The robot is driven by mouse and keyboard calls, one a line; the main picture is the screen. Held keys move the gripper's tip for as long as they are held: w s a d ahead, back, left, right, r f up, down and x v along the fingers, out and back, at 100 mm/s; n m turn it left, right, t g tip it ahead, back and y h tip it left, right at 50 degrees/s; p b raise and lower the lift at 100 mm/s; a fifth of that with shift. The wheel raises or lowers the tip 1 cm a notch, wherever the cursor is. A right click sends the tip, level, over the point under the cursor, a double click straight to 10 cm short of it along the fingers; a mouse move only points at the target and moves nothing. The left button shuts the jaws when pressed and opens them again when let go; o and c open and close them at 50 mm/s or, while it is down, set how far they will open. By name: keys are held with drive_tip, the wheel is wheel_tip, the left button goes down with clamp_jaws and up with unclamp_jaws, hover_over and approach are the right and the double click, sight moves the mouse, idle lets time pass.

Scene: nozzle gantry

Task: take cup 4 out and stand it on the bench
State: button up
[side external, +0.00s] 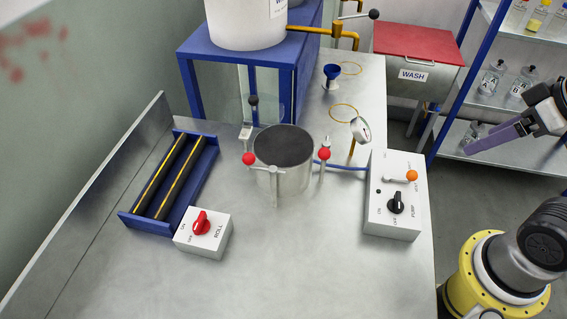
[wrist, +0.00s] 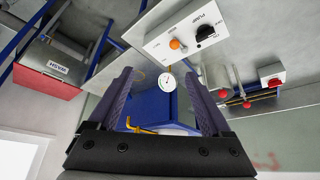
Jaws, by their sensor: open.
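No cup marked 4 can be made out in either view. A metal pot (side external: 283,180) with a dark round lid (side external: 283,146) stands on the bench (side external: 330,270), with red-knobbed clamps at its sides. Its inside is hidden. My gripper (side external: 470,146) is at the right in the side view, in front of the shelves and well away from the pot. In the wrist view my gripper (wrist: 158,78) shows two purple fingers spread apart with nothing held between them.
A ROLL switch box (side external: 203,233) and blue roller frame (side external: 160,190) stand left of the pot. The PUMP box (side external: 395,205) and a gauge (side external: 361,130) stand right. The front bench is clear.

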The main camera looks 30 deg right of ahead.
drive_tip(key=w+a+r+m, duration=0.2)
drive_tip(key=w+r+m, duration=0.55)
drive_tip(key=m, duration=0.25)
drive_tip(key=m+g, duration=0.5)
drive_tip(key=g, duration=0.1)
hover_over(283, 163)
drive_tip(key=w+d, duration=0.2)
wheel_tip(283, 163, down, 14)
drive_tip(key=f, duration=0.7)
drive_tip(key=shift+w, duration=0.2)
drive_tip(key=shift+f, duration=3.2)
